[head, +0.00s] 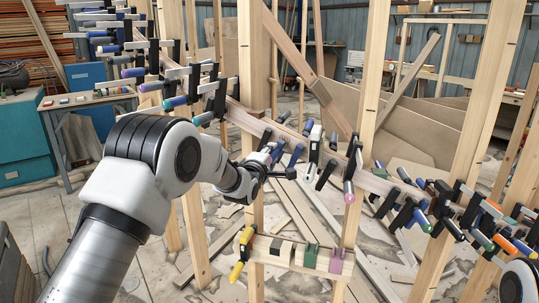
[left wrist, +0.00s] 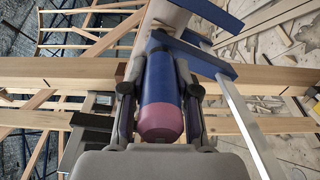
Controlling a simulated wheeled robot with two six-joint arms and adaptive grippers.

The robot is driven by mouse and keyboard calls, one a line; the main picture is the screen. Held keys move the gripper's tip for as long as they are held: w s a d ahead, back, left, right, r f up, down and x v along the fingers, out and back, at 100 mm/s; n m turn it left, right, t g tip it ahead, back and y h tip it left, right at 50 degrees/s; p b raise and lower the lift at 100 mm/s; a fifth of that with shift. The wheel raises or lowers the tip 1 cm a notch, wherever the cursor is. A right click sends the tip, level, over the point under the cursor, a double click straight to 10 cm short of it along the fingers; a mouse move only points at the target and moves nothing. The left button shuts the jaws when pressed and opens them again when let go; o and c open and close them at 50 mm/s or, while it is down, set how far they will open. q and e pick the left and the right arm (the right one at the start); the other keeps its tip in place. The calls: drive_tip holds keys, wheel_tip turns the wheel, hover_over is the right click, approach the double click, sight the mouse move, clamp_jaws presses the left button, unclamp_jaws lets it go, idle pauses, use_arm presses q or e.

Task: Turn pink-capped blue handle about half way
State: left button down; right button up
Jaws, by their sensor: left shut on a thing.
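The pink-capped blue handle (left wrist: 160,88) points toward the camera in the left wrist view, its pink cap nearest. My left gripper (left wrist: 160,105) has one finger on each side of the handle and is shut on it. In the head view my left gripper (head: 272,170) reaches the clamp row on the curved wooden stringer (head: 243,118). The held handle is mostly hidden there by the gripper. My right gripper is out of view.
Many other clamps with coloured handles line the stringer close on both sides, including a pink-tipped one (head: 349,192) to the right. Wooden posts (head: 371,80) stand around it. A small board with short clamps (head: 295,255) is below. A workbench (head: 85,100) is at left.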

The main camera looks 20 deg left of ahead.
use_arm(q)
drive_tip(key=c, duration=1.1)
unclamp_jaws()
drive_tip(key=shift+d+r, duration=0.1)
drive_tip(key=shift+r, duration=0.15)
drive_tip(key=shift+o, duration=1.2)
drive_tip(key=shift+w+d+f, duration=0.1)
drive_tip(key=shift+w, duration=0.1)
drive_tip(key=shift+d+f, duration=0.15)
drive_tip(key=shift+s+a, duration=0.2)
drive_tip(key=shift+s, duration=0.1)
drive_tip(key=s, duration=1.1)
drive_tip(key=shift+s, duration=0.15)
drive_tip(key=shift+a, duration=0.1)
drive_tip(key=s+b, duration=0.1)
drive_tip(key=s, duration=0.4)
drive_tip(key=shift+s+a, duration=0.1)
